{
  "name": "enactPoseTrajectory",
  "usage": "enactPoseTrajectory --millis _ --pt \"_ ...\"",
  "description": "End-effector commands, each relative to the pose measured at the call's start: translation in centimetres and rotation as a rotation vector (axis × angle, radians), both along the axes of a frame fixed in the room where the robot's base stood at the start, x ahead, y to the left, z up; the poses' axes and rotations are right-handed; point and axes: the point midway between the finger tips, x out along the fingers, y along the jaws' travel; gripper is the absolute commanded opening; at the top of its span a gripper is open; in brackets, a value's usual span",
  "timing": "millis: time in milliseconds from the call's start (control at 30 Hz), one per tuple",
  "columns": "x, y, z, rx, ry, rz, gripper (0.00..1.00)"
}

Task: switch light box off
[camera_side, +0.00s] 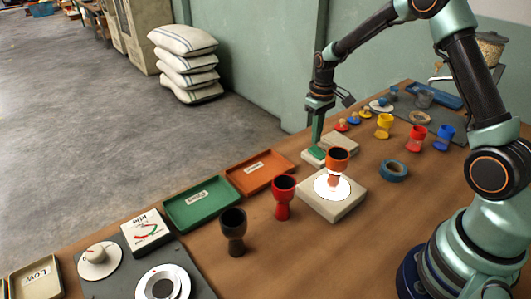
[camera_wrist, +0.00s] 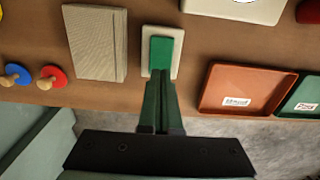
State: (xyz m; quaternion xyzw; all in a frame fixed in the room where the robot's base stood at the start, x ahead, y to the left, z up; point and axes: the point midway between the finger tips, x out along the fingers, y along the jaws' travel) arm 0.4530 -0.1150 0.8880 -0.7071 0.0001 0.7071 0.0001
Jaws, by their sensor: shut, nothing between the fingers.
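The light box (camera_side: 345,208) is a cream slab with a bright, glowing white disc on top. An orange goblet drum (camera_side: 337,160) stands on the disc. The box's edge shows at the top of the wrist view (camera_wrist: 225,9). Beside it is a green rocker switch (camera_wrist: 161,50) on a cream plate, partly visible in the side view (camera_side: 316,153). My gripper (camera_side: 317,143) is shut and empty, pointing down at the switch. In the wrist view its fingertips (camera_wrist: 160,76) overlap the near end of the green rocker; I cannot tell whether they press it.
A ribbed beige block (camera_wrist: 92,44) lies close beside the switch. Orange (camera_side: 260,172) and green (camera_side: 203,203) trays line the table edge. Red (camera_side: 283,197) and black (camera_side: 233,230) goblets stand nearby. A blue tape ring (camera_side: 394,171) lies right of the light box.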

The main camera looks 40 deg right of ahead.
Motion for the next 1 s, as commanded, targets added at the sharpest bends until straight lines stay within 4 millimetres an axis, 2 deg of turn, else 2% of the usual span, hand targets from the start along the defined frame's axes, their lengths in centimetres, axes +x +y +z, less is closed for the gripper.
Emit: enactPoseTrajectory --millis 1000 --pt "0.0 0.0 -1.0 0.0 0.0 0.0 0.0"
